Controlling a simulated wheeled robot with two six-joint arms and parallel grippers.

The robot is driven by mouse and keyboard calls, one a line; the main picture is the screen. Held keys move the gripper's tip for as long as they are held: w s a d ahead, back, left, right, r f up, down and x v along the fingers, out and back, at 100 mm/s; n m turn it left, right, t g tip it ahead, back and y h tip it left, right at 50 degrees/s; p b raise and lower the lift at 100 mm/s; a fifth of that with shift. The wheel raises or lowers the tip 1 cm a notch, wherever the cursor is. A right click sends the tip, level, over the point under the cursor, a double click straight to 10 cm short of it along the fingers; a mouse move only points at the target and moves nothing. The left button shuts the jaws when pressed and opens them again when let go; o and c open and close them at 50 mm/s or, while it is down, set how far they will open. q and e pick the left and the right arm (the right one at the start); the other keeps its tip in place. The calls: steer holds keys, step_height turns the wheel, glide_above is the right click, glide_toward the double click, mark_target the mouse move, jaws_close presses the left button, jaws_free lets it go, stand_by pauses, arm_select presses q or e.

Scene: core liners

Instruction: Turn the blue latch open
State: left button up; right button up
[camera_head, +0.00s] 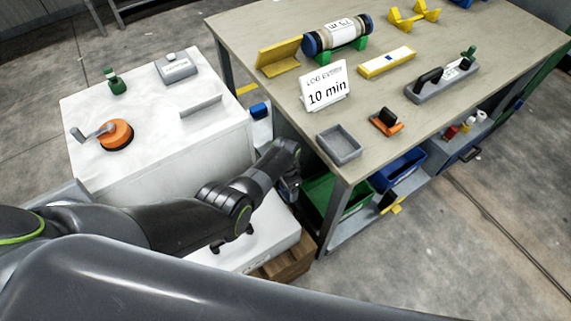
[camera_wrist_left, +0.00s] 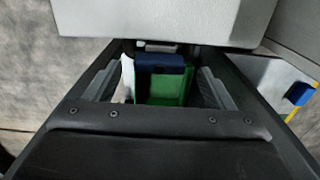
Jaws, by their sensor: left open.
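A small blue block (camera_wrist_left: 160,62) shows in the left wrist view between my left gripper's fingers, in front of a green surface. It may be the blue latch, but I cannot tell for sure, nor whether the fingers touch it. A second blue piece (camera_wrist_left: 298,93) sits on a pale surface at the right; a blue piece (camera_head: 259,110) also shows beside the white cabinet (camera_head: 160,165) in the head view. My left gripper (camera_wrist_left: 160,88) is open. In the head view its wrist reaches down between cabinet and workbench, fingers mostly hidden. My right gripper is not in view.
The workbench (camera_head: 430,110) stands at the right, with a grey tray (camera_head: 340,145) near its corner. A green bin (camera_head: 335,195) and blue bin (camera_head: 398,170) sit below. An orange knob (camera_head: 116,134) is on the cabinet top. The gap around my left gripper is narrow.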

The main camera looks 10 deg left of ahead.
arm_select(q)
step_height(320, 180, up, 15)
steer(key=p, duration=0.4)
steer(key=shift+r, duration=0.2)
stand_by(0.4)
